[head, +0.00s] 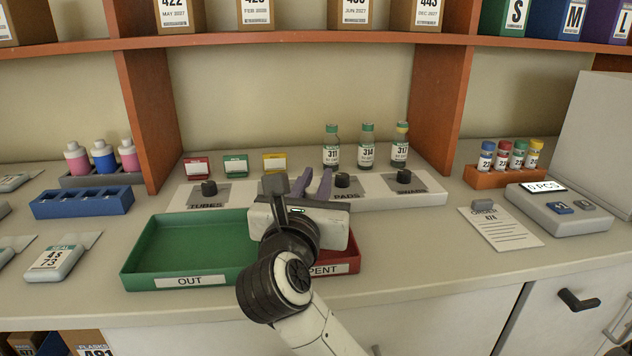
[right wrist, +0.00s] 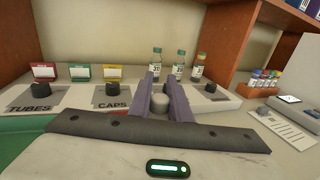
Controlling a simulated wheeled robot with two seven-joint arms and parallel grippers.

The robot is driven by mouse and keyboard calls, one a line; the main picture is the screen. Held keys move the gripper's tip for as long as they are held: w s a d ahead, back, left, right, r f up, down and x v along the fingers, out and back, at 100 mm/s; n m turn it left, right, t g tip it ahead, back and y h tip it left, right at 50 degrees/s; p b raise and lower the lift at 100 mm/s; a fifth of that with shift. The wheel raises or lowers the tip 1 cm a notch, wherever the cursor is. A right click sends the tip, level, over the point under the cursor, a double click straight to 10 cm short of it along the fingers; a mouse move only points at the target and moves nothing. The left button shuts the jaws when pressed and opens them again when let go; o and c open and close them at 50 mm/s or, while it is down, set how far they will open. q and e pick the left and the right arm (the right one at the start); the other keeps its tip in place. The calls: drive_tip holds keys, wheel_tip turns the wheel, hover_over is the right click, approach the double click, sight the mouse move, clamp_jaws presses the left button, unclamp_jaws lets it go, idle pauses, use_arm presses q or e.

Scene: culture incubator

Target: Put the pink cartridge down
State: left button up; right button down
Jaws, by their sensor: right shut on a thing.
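My right gripper (head: 313,183) is over the back of the red tray, by the white station strip. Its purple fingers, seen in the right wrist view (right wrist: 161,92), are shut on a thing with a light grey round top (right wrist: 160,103). The rest of this thing is hidden, and no pink shows on it. A pink bottle-like cartridge (head: 77,158) with a grey cap stands at the left in a grey rack (head: 72,181). Another pink one (head: 128,156) stands there, with a blue one (head: 103,157) between them. My left gripper is not in view.
A green OUT tray (head: 139,254) is empty. The red tray (head: 345,263) is largely hidden by my arm. A blue rack (head: 80,203) with open slots lies left. Vials (head: 367,149) stand behind the white strip (head: 425,195). Counter at front right is clear.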

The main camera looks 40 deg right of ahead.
sight(311, 195)
drive_tip(key=shift+f, duration=0.1)
drive_tip(key=shift+f, duration=0.15)
drive_tip(key=c, duration=1.6)
unclamp_jaws()
drive_tip(key=shift+c, duration=0.2)
drive_tip(key=v, duration=0.7)
drive_tip(key=shift+s+a+r, duration=0.2)
drive_tip(key=shift+r, duration=0.05)
